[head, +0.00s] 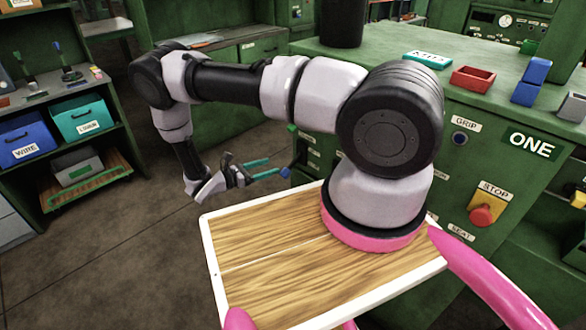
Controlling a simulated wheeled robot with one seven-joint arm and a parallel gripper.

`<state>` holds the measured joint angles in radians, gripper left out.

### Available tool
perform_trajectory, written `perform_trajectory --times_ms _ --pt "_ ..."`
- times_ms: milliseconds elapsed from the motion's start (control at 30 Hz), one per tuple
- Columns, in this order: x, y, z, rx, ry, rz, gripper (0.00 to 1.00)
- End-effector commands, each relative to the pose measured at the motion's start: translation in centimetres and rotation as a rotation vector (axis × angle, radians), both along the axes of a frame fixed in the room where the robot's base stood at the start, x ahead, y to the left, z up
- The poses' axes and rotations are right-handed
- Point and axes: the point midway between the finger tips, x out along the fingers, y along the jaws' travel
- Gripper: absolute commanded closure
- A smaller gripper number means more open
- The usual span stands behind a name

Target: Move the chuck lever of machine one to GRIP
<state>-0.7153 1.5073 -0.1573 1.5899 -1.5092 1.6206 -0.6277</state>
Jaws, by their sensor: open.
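Machine one (505,175) is the green cabinet at the right, with a dark ONE sign (531,145) on its front. A GRIP label (465,125) sits above a small dark blue round part (460,139). My gripper (273,166) is at the left of the machine, with two teal fingers spread apart and nothing seen between them. A small blue knob (285,172), perhaps the end of the chuck lever, shows just right of the fingertips. I cannot tell if they touch. My arm hides much of the machine's front, so the lever's position is unclear.
A red STOP button (482,215) and a SEAT label (460,233) are on the machine front. A shelf with blue (27,141) and teal bins (80,119) is at left. The floor between is clear.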

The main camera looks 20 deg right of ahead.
Motion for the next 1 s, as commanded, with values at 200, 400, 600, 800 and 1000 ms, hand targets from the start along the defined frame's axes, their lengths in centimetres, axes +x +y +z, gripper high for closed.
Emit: perform_trajectory --times_ms 200,400,600,800,1000 --pt "-1.1 -0.6 -4.6 -0.114 0.082 0.131 0.28" --pt "-0.9 -2.0 -5.2 -0.132 0.093 0.148 0.28" --pt "0.2 -5.5 -5.2 -0.131 0.092 0.145 0.28" --pt "1.3 -8.8 -5.2 -0.128 0.091 0.146 0.28" --pt "2.0 -10.6 -5.2 -0.129 0.092 0.148 0.28"
